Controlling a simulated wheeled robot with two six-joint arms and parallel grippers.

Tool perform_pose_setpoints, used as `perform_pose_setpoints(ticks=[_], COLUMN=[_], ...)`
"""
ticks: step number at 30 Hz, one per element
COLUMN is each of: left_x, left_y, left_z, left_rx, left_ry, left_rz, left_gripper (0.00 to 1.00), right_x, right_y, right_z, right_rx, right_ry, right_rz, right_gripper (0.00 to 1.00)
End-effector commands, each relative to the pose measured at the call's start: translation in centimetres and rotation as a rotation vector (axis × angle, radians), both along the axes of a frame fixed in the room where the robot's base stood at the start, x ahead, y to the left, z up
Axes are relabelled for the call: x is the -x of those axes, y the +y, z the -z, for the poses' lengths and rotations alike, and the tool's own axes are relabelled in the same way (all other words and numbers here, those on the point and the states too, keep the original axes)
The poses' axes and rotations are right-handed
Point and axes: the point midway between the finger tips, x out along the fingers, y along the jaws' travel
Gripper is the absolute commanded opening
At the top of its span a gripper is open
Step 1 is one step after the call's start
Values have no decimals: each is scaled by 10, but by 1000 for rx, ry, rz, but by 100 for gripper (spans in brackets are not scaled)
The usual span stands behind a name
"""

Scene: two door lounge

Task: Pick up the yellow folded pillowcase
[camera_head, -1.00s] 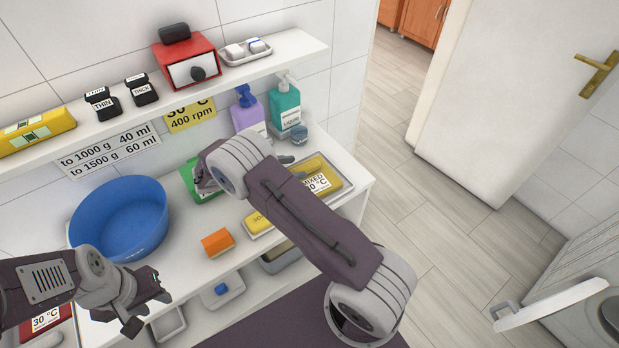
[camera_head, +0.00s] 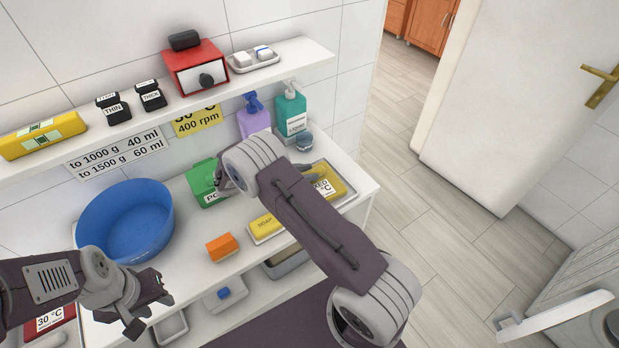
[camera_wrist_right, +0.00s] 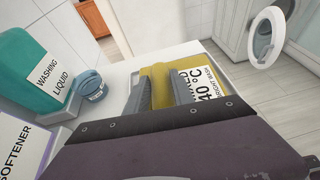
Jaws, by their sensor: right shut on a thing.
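The yellow folded pillowcase (camera_head: 339,184) lies in a shallow tray (camera_head: 352,201) at the right end of the white counter. A white label reading 40 °C covers part of it. In the right wrist view the pillowcase (camera_wrist_right: 160,88) shows between and beyond my two grey fingers. My right gripper (camera_head: 312,173) is shut on it at its near part; its fingertips also show in the right wrist view (camera_wrist_right: 161,98). I cannot tell whether the pillowcase is clear of the tray. My left gripper (camera_head: 156,307) is open and empty, in front of the blue basin.
A blue basin (camera_head: 128,222), a green box (camera_head: 203,182), an orange block (camera_head: 222,247) and yellow soap (camera_head: 266,226) stand on the counter. A shelf (camera_head: 220,90) overhangs the back.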

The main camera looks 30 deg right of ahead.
Motion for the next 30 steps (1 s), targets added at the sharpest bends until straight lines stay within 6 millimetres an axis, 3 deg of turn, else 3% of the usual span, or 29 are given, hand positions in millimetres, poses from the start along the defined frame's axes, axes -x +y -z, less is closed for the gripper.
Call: perform_pose_setpoints(ticks=[7,18,24,30], left_x=[0,0,0,0], left_y=[0,0,0,0], left_z=[3,5,5,5], left_rx=[0,0,0,0], left_ry=[0,0,0,0], left_rz=[0,0,0,0], left_gripper=[36,36,36,36], right_x=[-1,75,98,103], right_y=[0,-42,-54,-57], right_z=[-39,-90,-105,-108], right_rx=[-1,0,0,0], right_ry=[-5,-2,-1,0], right_rz=[0,2,0,0], right_gripper=[0,0,0,0])
